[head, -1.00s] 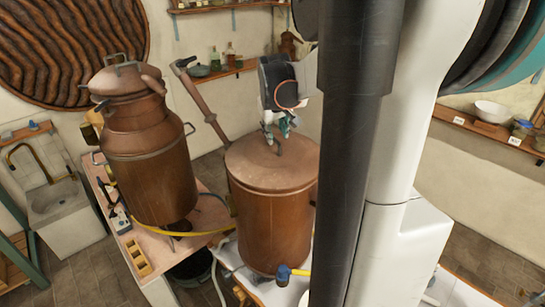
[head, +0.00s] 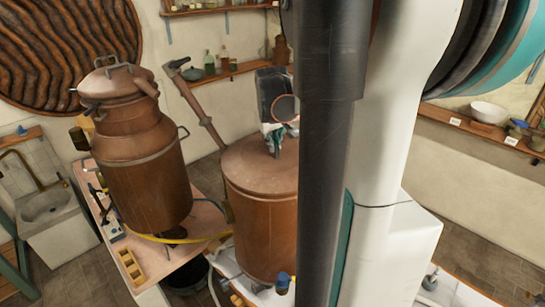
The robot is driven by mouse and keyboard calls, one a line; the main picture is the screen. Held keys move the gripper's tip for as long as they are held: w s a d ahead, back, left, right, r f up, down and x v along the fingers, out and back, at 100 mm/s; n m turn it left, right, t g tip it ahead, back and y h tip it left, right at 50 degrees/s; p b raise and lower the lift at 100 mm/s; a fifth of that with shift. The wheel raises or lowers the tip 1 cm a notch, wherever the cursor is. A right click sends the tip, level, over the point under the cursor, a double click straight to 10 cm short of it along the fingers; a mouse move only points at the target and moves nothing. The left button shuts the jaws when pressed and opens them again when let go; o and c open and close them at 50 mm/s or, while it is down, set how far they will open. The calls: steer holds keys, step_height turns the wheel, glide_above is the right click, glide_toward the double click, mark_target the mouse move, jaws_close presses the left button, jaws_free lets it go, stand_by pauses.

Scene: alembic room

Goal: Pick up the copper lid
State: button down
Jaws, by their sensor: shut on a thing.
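The copper lid (head: 248,168) is a flat round disc on top of the copper drum (head: 262,225) in the middle of the head view. I see no gap between lid and drum. My gripper (head: 275,149) points down at the lid's centre and is shut on its small handle, which the fingers mostly hide. My dark column covers the right side of the lid and drum.
A tall copper still (head: 145,170) with its own handled cap stands close on the left, on a wooden-topped bench (head: 160,262). A slanted copper pipe (head: 196,105) rises behind the drum. Shelves with bottles and bowls line the walls. A sink (head: 46,205) is far left.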

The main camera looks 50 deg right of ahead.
step_height(320, 180, up, 20)
steer(key=p, duration=1.2)
stand_by(0.7)
